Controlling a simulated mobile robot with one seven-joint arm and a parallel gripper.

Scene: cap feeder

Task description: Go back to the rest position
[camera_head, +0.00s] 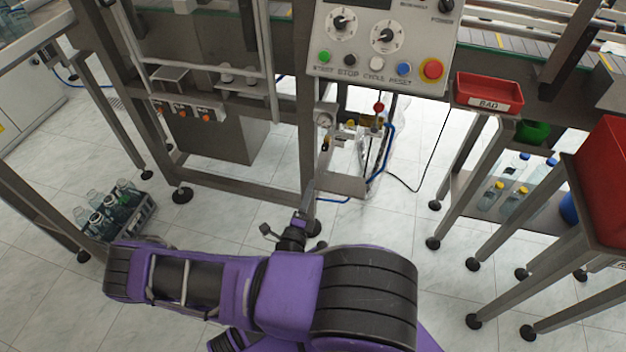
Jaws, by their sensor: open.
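My purple and black arm is folded across the lower middle of the head view. My gripper (283,227) is the small dark part just beyond the arm, in front of the machine frame's lower leg. Its two fingers stand apart, and I see nothing between them. The arm hides part of the gripper's base. From this view I cannot tell how far the gripper is from the frame.
The control panel (385,45) is above, with knobs and coloured buttons. A red BAD tray (489,92) sits right of it. A bottle crate (118,212) stands on the left floor. A red bin (604,180) and steel legs crowd the right. Tiled floor (385,225) is open between.

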